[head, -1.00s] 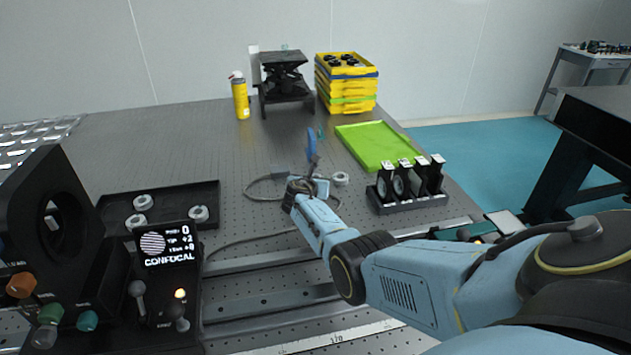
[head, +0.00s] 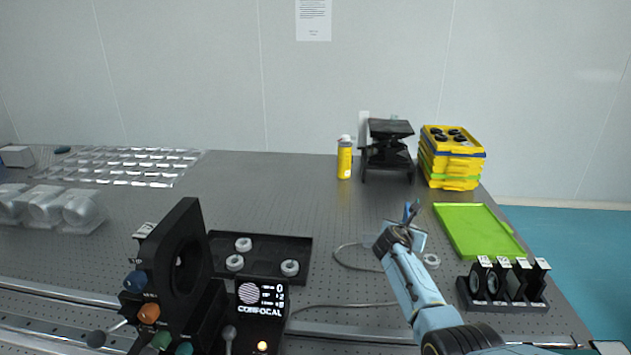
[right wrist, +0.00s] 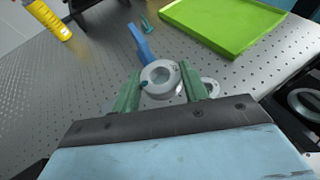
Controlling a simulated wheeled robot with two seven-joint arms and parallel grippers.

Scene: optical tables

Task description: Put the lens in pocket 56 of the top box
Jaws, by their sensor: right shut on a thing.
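The lens (right wrist: 154,88), a pale ring-shaped mount, sits between the green fingertips of my right gripper (right wrist: 160,90), which is shut on it. In the head view my right gripper (head: 402,232) is over the table, left of the green tray; the lens cannot be made out there. The top box (head: 437,131) is the uppermost yellow tray of a stack at the back right, with several black round pieces in it. Its pocket numbers are too small to read. My left gripper is not in view.
Another pale ring (head: 431,261) lies near my right gripper. A green tray (head: 480,232) and a rack of dark mounts (head: 503,285) are at the right. A black lab jack (head: 387,150) and a yellow bottle (head: 345,158) stand left of the stack. A black tray (head: 218,240) holds rings.

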